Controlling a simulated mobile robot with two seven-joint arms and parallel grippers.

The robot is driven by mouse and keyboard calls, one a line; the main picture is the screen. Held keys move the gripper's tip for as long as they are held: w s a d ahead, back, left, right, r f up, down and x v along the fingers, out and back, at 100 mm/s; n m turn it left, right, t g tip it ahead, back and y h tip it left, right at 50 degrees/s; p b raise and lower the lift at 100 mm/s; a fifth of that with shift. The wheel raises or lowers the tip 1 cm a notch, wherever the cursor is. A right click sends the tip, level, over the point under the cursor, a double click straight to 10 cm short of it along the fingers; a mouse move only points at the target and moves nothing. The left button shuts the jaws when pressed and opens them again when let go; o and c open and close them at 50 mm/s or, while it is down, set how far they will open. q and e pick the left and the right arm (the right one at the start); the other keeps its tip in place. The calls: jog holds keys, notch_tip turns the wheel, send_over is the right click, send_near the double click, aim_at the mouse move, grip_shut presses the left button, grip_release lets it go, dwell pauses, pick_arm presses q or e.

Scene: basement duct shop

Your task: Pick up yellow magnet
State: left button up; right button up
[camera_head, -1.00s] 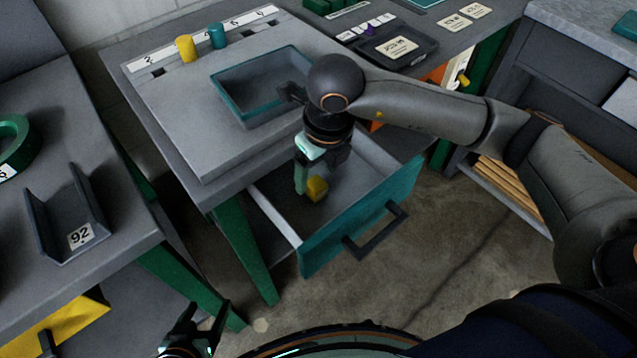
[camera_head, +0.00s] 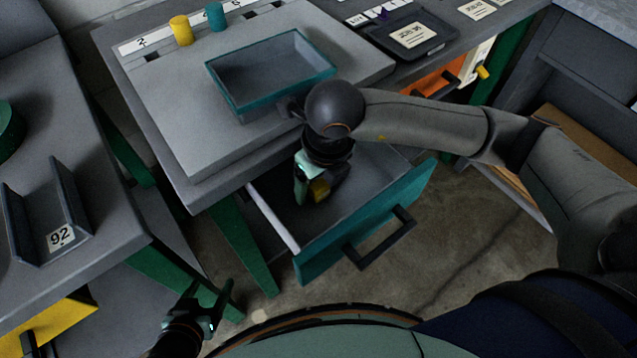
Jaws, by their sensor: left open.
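A small yellow block (camera_head: 320,189), which looks like the yellow magnet, is in the open teal-fronted drawer (camera_head: 375,226). My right gripper (camera_head: 318,190) reaches down into the drawer. One pale green finger is just left of the block, and a dark part of the gripper is at its right. The block is partly covered, and I cannot tell whether the fingers press on it. My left gripper (camera_head: 213,312) is open and empty, low in the picture, away from the drawer.
A teal-rimmed tray (camera_head: 222,89) stands on the bench above the drawer. A yellow cylinder (camera_head: 181,31) and a teal cylinder (camera_head: 216,17) stand at the back. A dark bracket marked 92 (camera_head: 24,222) is on the left table. The drawer handle (camera_head: 381,243) sticks out in front.

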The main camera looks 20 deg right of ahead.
grip_shut()
dwell(0.4)
jog(key=shift+r, duration=0.1)
